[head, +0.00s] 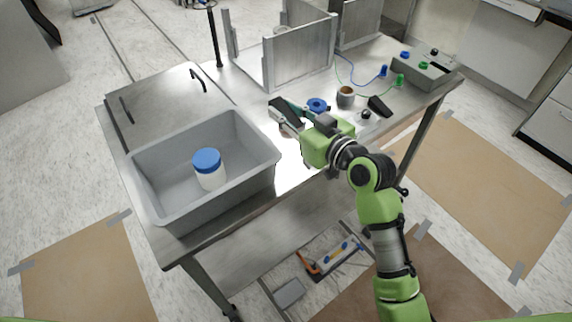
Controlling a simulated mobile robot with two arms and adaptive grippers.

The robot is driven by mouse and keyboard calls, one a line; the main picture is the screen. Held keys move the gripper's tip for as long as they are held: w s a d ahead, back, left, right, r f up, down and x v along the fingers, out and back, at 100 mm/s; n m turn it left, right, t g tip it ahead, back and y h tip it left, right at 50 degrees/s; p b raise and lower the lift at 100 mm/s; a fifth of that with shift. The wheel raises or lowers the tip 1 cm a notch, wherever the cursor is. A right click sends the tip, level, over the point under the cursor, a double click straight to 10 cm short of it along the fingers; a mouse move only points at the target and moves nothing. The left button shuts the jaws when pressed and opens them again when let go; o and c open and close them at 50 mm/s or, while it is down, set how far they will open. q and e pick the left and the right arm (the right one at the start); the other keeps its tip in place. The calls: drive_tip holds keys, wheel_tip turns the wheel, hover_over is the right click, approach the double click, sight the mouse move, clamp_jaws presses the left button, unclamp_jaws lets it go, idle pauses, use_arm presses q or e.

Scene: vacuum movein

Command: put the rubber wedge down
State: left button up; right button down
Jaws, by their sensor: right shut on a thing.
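My right gripper (290,118) reaches in over the middle of the steel table (235,204). It is shut on a dark rubber wedge (285,106), partly covered by the fingers. The wedge is near the grey bin's right rim; I cannot tell whether it touches the tabletop. A second black wedge (380,106) lies on the table to the right of the gripper. My left gripper is not in view.
A grey bin (150,196) at the left holds a white jar with a blue lid (208,168). Behind the gripper are a blue ring-shaped part (317,104), a small cup (346,97) and a grey open-topped enclosure (300,55). A control box (425,70) stands at the far right.

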hover_over(286, 166)
wheel_tip(286, 166, down, 13)
drive_tip(key=shift+r+b, duration=0.1)
drive_tip(key=shift+b, duration=0.3)
drive_tip(key=shift+w+f+b, duration=0.1)
drive_tip(key=shift+f+b, duration=0.6)
drive_tip(key=shift+f, duration=1.7)
drive_tip(key=shift+f, duration=0.1)
drive_tip(key=c, duration=1.7)
unclamp_jaws()
